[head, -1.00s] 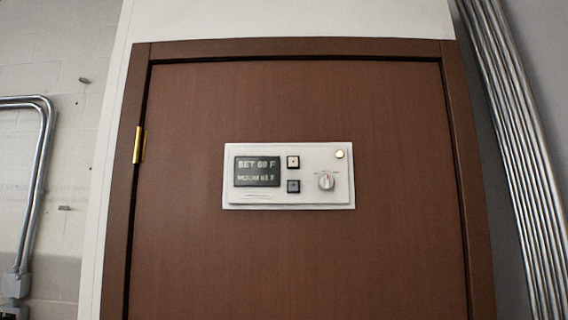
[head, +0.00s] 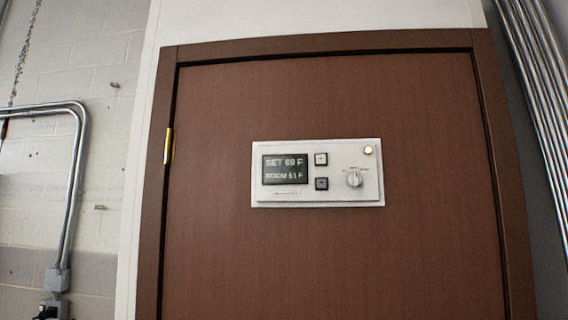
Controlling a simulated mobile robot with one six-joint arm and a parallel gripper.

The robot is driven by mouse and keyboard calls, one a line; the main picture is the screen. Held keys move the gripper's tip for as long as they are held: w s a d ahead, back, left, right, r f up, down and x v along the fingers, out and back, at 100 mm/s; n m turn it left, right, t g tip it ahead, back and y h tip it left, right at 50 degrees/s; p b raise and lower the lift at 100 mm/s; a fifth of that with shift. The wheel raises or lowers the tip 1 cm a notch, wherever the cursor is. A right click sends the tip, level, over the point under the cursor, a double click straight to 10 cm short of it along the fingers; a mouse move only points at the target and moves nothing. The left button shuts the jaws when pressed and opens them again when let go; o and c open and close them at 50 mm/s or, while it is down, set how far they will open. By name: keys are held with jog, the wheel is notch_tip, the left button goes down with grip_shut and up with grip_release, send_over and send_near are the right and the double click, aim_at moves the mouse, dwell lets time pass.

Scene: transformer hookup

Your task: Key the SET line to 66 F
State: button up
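A white thermostat panel (head: 318,196) is fixed on a brown door. Its dark display (head: 285,170) reads SET 69 F on the top line and what looks like ROOM 61 F below. To the right of the display are two small square buttons, a pale upper button (head: 321,159) and a grey lower button (head: 321,184). A round dial (head: 354,179) sits to their right, with a small pale round light (head: 369,150) above it. My gripper is not in the head view.
The brown door (head: 330,262) has a darker frame and a brass hinge (head: 169,146) at left. Metal conduit (head: 75,180) runs down the block wall at left, and several pipes (head: 540,80) run at right. Nothing stands in front of the panel.

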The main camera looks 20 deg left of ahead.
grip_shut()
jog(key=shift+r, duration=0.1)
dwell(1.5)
